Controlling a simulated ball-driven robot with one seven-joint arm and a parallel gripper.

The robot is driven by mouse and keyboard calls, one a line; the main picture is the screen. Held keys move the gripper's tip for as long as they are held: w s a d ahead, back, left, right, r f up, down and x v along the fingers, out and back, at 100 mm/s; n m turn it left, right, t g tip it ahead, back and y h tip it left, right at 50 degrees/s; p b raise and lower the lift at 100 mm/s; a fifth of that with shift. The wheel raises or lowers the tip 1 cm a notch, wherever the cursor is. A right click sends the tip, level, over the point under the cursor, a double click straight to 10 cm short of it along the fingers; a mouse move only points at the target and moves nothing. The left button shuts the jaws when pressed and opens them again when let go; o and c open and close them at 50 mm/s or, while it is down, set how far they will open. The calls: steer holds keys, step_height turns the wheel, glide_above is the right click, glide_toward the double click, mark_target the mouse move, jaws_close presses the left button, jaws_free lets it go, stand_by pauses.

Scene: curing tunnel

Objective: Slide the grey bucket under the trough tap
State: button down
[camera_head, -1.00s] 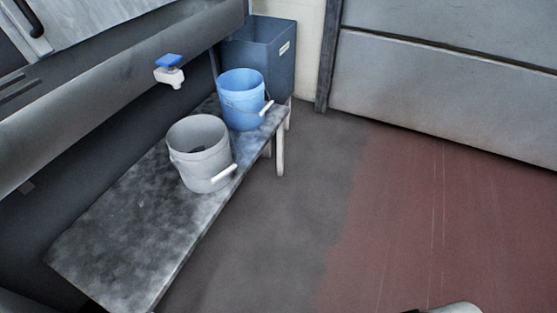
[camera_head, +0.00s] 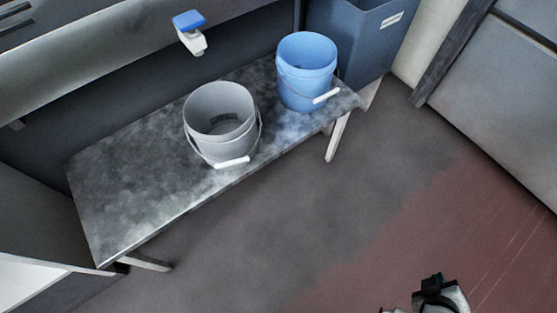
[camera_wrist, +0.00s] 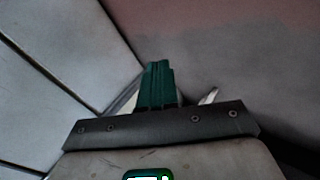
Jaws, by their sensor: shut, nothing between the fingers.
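The grey bucket (camera_head: 222,125) stands upright on a low grey bench (camera_head: 130,180), its white handle grip hanging at the front. The trough tap (camera_head: 190,32), white with a blue top, sticks out from the trough (camera_head: 100,50) above and behind the bench, a little left of the bucket in the picture. My gripper shows in the wrist view with its green fingers (camera_wrist: 157,85) together and nothing between them. In the head view only part of my arm shows at the bottom right, well away from the bench and bucket.
A blue bucket (camera_head: 307,72) stands on the bench right of the grey one. A dark blue bin (camera_head: 362,40) is behind it. A grey panelled door (camera_head: 510,95) is at the right. The floor (camera_head: 290,235) before the bench is clear.

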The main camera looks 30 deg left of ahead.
steer(key=w+a+r+n+t+y+p, duration=0.1)
steer(key=w+a+r+n+t+y, duration=0.15)
steer(key=a+n, duration=0.35)
steer(key=w+a+r+n+t+y, duration=0.1)
steer(key=w+a+n+t+y, duration=0.15)
steer(key=a+n, duration=0.45)
steer(key=w+a+r+n+t+y+p, duration=0.1)
steer(key=w+a+r+n+y, duration=0.15)
steer(key=a+n, duration=0.35)
steer(key=s+a+f+n+g+y+p, duration=0.1)
steer(key=s+a+n+g+y, duration=0.4)
steer(key=a+n, duration=0.5)
steer(key=s+a+f+n+g+y, duration=0.1)
steer(key=s+a+n+g+y, duration=0.3)
steer(key=s+a+n+y, duration=0.45)
steer(key=w+a+n+h+b, duration=0.1)
steer(key=w+a+b, duration=0.3)
steer(key=a, duration=0.9)
steer(key=shift+w+a+r+n, duration=0.25)
steer(key=shift+w+n, duration=0.2)
steer(key=shift+w, duration=0.25)
steer(key=shift+a+f, duration=0.15)
